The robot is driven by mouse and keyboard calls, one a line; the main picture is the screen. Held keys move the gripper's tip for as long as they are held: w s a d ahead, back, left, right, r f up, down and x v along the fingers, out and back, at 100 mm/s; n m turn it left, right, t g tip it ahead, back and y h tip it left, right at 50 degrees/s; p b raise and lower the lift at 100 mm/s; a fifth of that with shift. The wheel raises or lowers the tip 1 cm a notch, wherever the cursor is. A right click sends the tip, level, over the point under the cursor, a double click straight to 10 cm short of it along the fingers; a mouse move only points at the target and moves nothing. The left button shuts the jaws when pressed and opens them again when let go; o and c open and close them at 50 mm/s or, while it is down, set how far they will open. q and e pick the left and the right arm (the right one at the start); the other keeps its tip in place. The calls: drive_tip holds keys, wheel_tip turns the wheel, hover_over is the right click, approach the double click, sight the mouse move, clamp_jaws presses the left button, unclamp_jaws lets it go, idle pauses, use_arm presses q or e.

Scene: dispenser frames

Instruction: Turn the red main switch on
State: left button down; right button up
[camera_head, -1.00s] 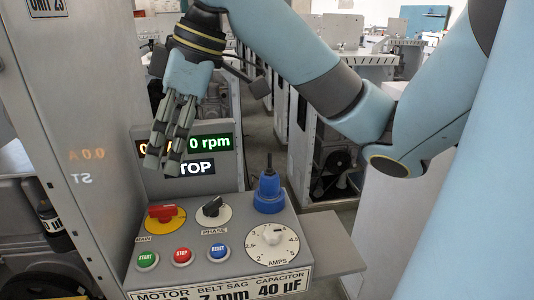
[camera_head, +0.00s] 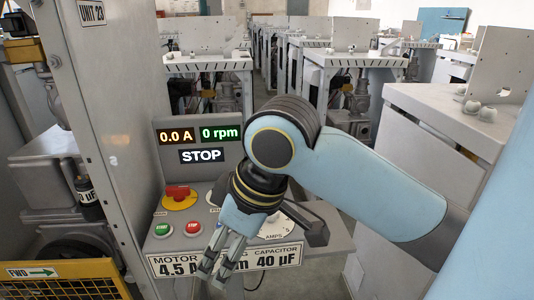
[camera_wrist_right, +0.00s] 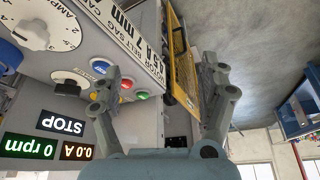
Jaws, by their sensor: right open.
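The red main switch (camera_head: 178,192) sits on a round yellow plate (camera_head: 180,203) at the upper left of the grey control panel (camera_head: 160,244). Its red handle lies roughly level across the plate. My right gripper (camera_head: 213,272) is open and empty, fingers pointing down by the panel's front label, right of and lower in the picture than the switch. In the right wrist view, the gripper (camera_wrist_right: 166,78) has fingers wide apart; the switch is mostly hidden behind one finger. My left gripper is not in view.
The display (camera_head: 201,155) reads 0.0 A, 0 rpm and STOP. A green button (camera_head: 162,229) and red button (camera_head: 193,227) sit below the switch. A grey cabinet wall (camera_head: 105,130) stands close left; a yellow guard (camera_head: 65,280) is at lower left.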

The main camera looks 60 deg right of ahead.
drive_tip(key=s+d+f+m+h+b, duration=0.1)
drive_tip(key=s+f, duration=0.1)
drive_tip(key=f, duration=0.6)
drive_tip(key=s+d+f+m+b, duration=0.1)
drive_tip(key=s+f, duration=0.2)
drive_tip(key=f, duration=0.4)
drive_tip(key=shift+s+f+g+h+b, duration=0.2)
drive_tip(key=shift+f+g+h+b, duration=0.1)
drive_tip(key=shift+f+h+b, duration=0.1)
